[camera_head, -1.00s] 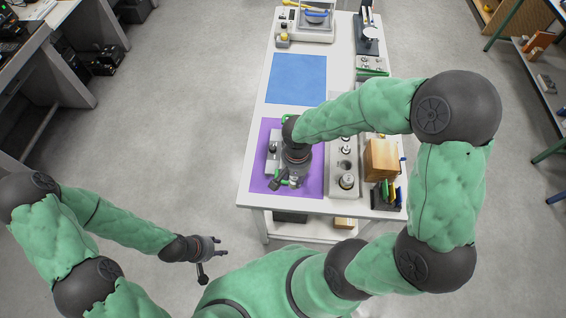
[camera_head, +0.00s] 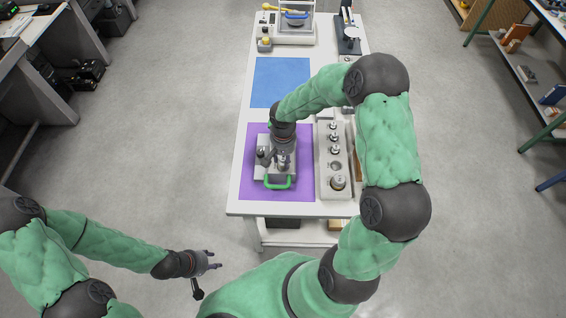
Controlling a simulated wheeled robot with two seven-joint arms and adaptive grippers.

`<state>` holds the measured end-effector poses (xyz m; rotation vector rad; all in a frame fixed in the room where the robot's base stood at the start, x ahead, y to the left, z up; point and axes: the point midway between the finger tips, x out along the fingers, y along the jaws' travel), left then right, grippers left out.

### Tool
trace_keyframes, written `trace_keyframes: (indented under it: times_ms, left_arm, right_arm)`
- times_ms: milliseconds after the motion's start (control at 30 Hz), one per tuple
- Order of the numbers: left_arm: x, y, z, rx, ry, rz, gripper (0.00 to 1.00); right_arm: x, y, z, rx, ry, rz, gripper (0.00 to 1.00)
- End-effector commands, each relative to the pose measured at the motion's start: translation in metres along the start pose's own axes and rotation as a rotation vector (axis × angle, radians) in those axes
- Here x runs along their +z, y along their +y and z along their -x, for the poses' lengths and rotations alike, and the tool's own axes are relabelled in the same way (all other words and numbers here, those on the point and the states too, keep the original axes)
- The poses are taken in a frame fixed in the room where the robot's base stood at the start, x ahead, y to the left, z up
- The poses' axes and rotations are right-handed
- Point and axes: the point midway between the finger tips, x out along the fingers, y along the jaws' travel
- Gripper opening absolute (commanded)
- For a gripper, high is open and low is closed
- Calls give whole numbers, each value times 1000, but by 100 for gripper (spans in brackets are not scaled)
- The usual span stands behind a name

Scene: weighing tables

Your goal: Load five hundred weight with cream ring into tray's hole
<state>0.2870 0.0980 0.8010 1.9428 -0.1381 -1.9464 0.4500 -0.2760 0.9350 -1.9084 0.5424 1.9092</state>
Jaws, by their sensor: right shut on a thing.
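A grey tray (camera_head: 262,172) with a green handle (camera_head: 279,184) at its near end lies on the purple mat (camera_head: 298,190). A metal weight (camera_head: 262,152) stands at the tray's left side. My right gripper (camera_head: 283,163) is over the tray, pointing down and shut on a small metal weight, mostly hidden by the fingers. Its ring colour is too small to tell, as is whether it touches the tray. The tray's holes under the gripper are hidden. My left gripper (camera_head: 212,262) is open and empty, left of the table's near end.
A pale rack (camera_head: 326,186) right of the purple mat holds several metal weights and one empty hole. A blue mat (camera_head: 279,82) lies farther back and is clear. A balance (camera_head: 296,32) stands at the far end. My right forearm covers part of the table's right side.

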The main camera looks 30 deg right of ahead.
Motion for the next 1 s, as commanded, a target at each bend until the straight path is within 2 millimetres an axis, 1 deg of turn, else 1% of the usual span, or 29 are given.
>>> trace_keyframes:
  times_ms: [67, 167, 300, 367, 633, 800, 833, 867, 1000]
  left_arm:
    - [0, 0, -1, 0, 0, 0, 40]
    - [0, -2, -5, 0, 0, 0, 40]
    - [-1, -5, -15, 0, 0, 0, 40]
    - [-1, -6, -17, 0, 0, 0, 40]
    - [-1, -6, -16, 0, 0, 0, 40]
    - [-1, -7, -20, 0, 0, 0, 40]
    - [-1, -7, -19, 0, 0, 0, 40]
    - [-1, -7, -19, 0, 0, 0, 40]
    - [-1, -7, -19, 0, 0, 0, 40]
  right_arm:
    - [-3, 0, -3, -1, 2, -1, 0]
    - [-10, -1, -12, 0, 1, 0, 0]
    - [-8, -1, -33, -1, 0, 0, 0]
    - [-8, -1, -39, 0, 0, 1, 0]
    - [-9, -1, -38, -1, 3, 0, 0]
    - [-9, -1, -42, -1, 2, 0, 0]
    - [-8, -1, -42, 0, 0, 1, 45]
    - [-8, -1, -42, 0, 0, 1, 46]
    - [-8, -1, -42, 0, 0, 1, 46]
